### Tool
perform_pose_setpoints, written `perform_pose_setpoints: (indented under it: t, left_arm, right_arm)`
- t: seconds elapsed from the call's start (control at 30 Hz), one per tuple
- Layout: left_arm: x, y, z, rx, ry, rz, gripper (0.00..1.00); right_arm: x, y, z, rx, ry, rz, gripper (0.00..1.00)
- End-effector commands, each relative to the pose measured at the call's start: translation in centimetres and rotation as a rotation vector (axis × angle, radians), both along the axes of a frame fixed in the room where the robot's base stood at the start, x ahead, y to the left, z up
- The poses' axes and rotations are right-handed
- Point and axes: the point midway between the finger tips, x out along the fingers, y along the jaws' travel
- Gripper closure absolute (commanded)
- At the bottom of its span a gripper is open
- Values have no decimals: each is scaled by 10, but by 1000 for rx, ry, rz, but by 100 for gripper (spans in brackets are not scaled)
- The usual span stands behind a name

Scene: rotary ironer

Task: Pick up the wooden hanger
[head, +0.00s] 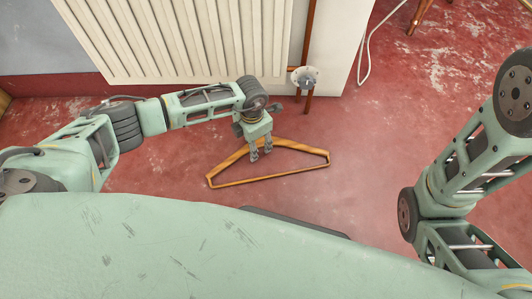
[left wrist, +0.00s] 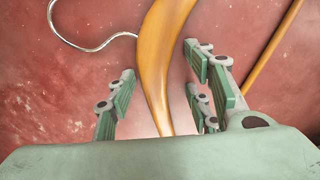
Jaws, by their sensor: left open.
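The wooden hanger (head: 225,183) lies on the red floor in the head view, in front of the radiator. My left gripper (head: 261,153) is over the hanger's upper middle part. In the left wrist view the hanger's curved wooden arm (left wrist: 164,60) runs between the open fingers of my left gripper (left wrist: 160,95), with space on both sides. The hanger's metal hook (left wrist: 88,47) shows at the upper left there, and its straight bar (left wrist: 272,45) at the right. My right gripper is outside both views; only its arm shows at the right of the head view.
A white radiator (head: 180,40) stands against the wall behind the hanger. A brown pipe with a valve (head: 305,77) is at its right end, close to my left gripper. A white cable (head: 366,50) lies farther right. The red floor right of the hanger is clear.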

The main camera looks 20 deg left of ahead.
Motion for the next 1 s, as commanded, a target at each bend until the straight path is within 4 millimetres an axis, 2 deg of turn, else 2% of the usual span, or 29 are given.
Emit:
perform_pose_setpoints:
  t: [0.07, 0.6, 1.0]
  left_arm:
    - [0, 0, 1, 0, 0, 0, 53]
    - [0, 0, 1, 0, 0, 0, 99]
    - [0, 0, 7, 0, 0, 0, 100]
  right_arm:
    - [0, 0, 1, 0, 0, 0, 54]
    - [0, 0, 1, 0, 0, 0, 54]
    - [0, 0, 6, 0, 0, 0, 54]
